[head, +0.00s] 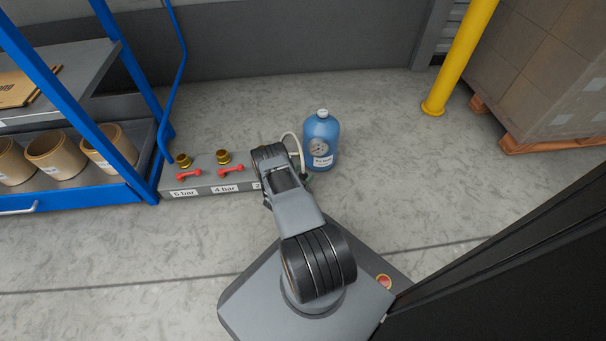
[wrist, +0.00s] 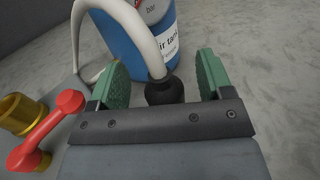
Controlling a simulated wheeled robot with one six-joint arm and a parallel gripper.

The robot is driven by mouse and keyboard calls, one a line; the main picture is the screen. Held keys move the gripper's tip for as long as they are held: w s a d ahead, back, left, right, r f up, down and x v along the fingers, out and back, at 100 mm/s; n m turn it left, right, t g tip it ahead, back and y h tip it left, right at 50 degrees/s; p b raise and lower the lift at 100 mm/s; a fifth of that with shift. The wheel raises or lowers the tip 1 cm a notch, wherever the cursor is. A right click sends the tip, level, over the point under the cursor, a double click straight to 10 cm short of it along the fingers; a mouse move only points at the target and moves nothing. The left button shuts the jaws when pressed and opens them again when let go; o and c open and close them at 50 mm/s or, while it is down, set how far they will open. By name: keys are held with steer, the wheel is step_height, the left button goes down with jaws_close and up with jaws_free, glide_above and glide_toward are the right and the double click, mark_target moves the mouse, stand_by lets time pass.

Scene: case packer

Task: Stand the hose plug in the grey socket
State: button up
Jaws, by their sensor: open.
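A white hose (wrist: 142,32) arches down in the wrist view and ends in a black plug (wrist: 165,91), the hose plug as far as I can tell. The plug is upright between the two green fingers of my gripper (wrist: 162,72), with gaps on both sides, so the fingers stand open around it. The plug's lower end is hidden behind the gripper body. In the head view the hose (head: 296,142) shows beside the blue air tank (head: 322,131), and my arm covers the plug. I cannot make out a grey socket in either view.
A grey block (head: 205,190) labelled 6 bar and 4 bar carries brass fittings (head: 223,157) and red handles (head: 231,171); my arm hides its right end. The air tank stands close behind the plug. A blue rack (head: 90,200) is at left, a yellow post (head: 459,60) at right.

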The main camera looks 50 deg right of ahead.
steer(key=s+a+p, duration=0.1)
steer(key=a+p, duration=0.2)
steer(key=a, duration=1)
steer(key=shift+a+p, duration=0.4)
steer(key=shift+s, duration=0.1)
steer(key=w+a+r+m+g+y+p, duration=0.25)
steer(key=r+m+p, duration=0.4)
steer(key=r, duration=1.35)
steer(key=w+a+r+m+g+y+p, duration=0.1)
steer(key=w+r+m+g+y+p, duration=0.2)
steer(key=r+p, duration=1.15)
steer(key=s+a+r+m+t+y+p, duration=0.2)
steer(key=s+a+r+m+y+p, duration=0.1)
steer(key=r, duration=1.4)
steer(key=s+a+r+m+t+y+p, duration=0.3)
steer(key=s+a+r+y+p, duration=0.2)
steer(key=r, duration=1.2)
steer(key=s+a+r+m+t+y+p, duration=0.2)
steer(key=s+a+r+p, duration=0.4)
steer(key=r, duration=1.1)
steer(key=a+m+y+p, duration=0.1)
steer(key=a+y+p, duration=0.1)
steer(key=a+p, duration=0.1)
steer(key=shift+s+r+p, duration=0.25)
steer(key=shift+s+p, duration=0.1)
steer(key=shift+s, duration=0.05)
steer(key=shift+t+y, duration=0.25)
